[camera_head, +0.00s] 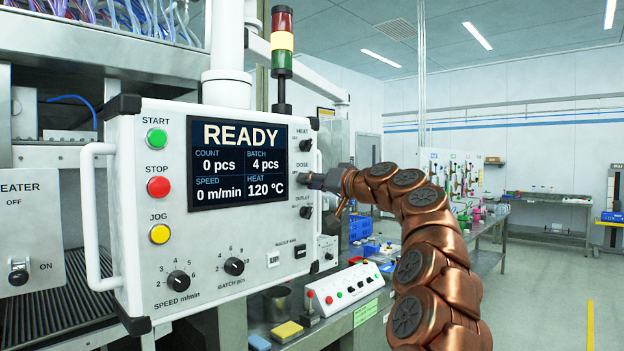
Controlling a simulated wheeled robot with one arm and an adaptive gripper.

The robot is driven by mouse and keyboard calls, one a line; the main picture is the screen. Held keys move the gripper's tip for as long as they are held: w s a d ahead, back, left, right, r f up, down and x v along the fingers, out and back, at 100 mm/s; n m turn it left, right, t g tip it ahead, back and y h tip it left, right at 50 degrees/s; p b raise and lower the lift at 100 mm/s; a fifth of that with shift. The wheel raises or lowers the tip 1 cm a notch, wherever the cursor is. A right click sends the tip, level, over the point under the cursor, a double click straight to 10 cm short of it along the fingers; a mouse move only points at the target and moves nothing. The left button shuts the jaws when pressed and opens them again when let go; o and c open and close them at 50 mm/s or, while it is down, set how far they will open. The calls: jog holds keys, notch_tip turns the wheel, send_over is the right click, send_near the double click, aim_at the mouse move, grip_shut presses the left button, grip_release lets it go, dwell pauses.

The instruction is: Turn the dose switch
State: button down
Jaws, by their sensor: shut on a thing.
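The dose switch (304,177) is a small dark knob on the right side of the white control panel (130,200), under the label DOSE. My gripper (313,181) reaches in from the right and is shut on the dose switch. Its fingers hide most of the knob, so I cannot tell which way it points. The screen (237,163) reads READY, count 0 pcs, batch 4 pcs, speed 0 m/min, heat 120 °C.
The HEAT switch (306,145) sits above and the OUTLET switch (306,212) below, both close to my gripper. A signal tower (281,45) stands behind the panel. A bench holds a small button box (345,288).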

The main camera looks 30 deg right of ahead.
jog(key=shift+m, duration=0.4)
jog(key=c, duration=0.9)
grip_release()
jog(key=shift+o, duration=0.2)
jog(key=v, duration=1.2)
